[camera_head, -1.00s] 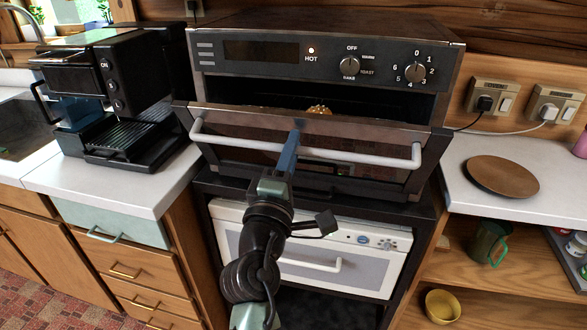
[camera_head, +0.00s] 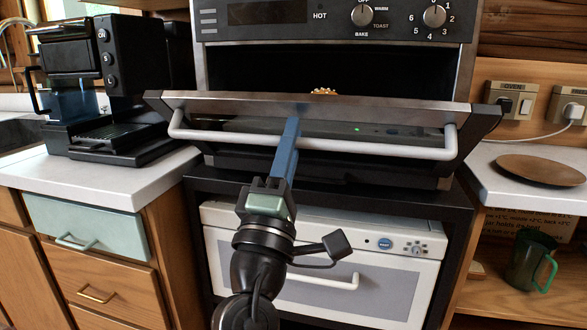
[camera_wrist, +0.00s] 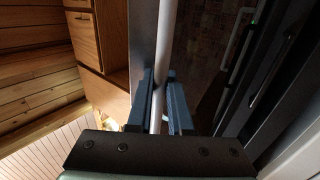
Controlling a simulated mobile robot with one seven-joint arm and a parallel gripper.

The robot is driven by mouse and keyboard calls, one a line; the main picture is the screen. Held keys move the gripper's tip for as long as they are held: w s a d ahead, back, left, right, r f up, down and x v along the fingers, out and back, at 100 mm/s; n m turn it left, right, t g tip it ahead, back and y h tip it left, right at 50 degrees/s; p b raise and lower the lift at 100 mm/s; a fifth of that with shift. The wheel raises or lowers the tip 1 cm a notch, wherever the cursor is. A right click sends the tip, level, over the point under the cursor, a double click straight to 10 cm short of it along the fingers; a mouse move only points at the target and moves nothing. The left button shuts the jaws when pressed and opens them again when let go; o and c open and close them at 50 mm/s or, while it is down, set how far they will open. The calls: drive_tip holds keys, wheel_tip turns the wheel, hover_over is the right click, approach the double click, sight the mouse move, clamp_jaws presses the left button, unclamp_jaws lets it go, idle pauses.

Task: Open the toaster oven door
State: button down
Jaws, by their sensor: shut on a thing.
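The toaster oven (camera_head: 340,31) has a dark body with knobs on its front panel. Its door (camera_head: 400,108) is partly open, tilted down and outward from its lower edge, and the dark cavity shows above it. A light bar handle (camera_head: 385,148) runs across the door's front. My gripper (camera_head: 289,132) is shut on the handle near its middle. In the wrist view, the blue fingers (camera_wrist: 160,88) stand on both sides of the handle (camera_wrist: 164,45).
A black coffee machine (camera_head: 105,85) stands on the left counter (camera_head: 95,185). A white appliance (camera_head: 400,285) sits below the oven. On the right are a brown round plate (camera_head: 540,170), sockets with plugs, and a green mug (camera_head: 530,262) on a lower shelf.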

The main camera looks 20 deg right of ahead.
wheel_tip(320, 180, down, 10)
drive_tip(key=s+a+t+b, duration=0.1)
drive_tip(key=b, duration=1.5)
drive_tip(key=shift+s+h, duration=0.35)
drive_tip(key=shift+h, duration=0.05)
drive_tip(key=shift+a+f, duration=0.1)
drive_tip(key=c, duration=0.8)
unclamp_jaws()
drive_tip(key=shift+c, duration=0.2)
